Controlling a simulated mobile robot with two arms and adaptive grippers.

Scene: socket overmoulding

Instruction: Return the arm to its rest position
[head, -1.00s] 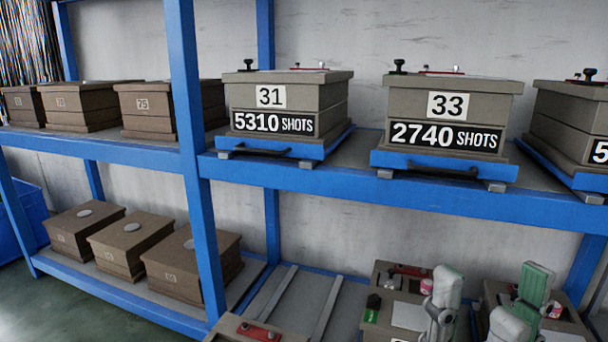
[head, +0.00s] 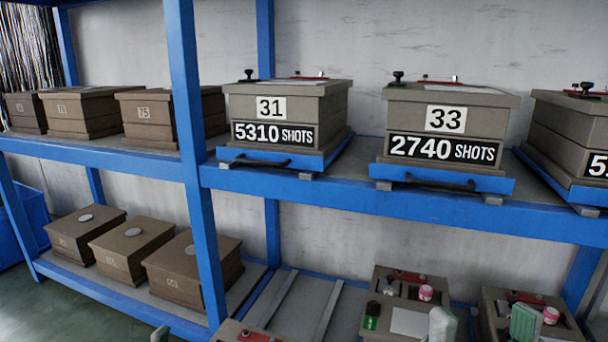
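No gripper fingers are visible.
A blue rack (head: 420,205) holds mould 31 (head: 290,105) and mould 33 (head: 448,117) on blue trays. Brown boxes (head: 140,245) stand on the lower left shelf. Moulds with red-handled tops (head: 408,310) stand low at right. A railed lower bay (head: 295,300) is empty.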

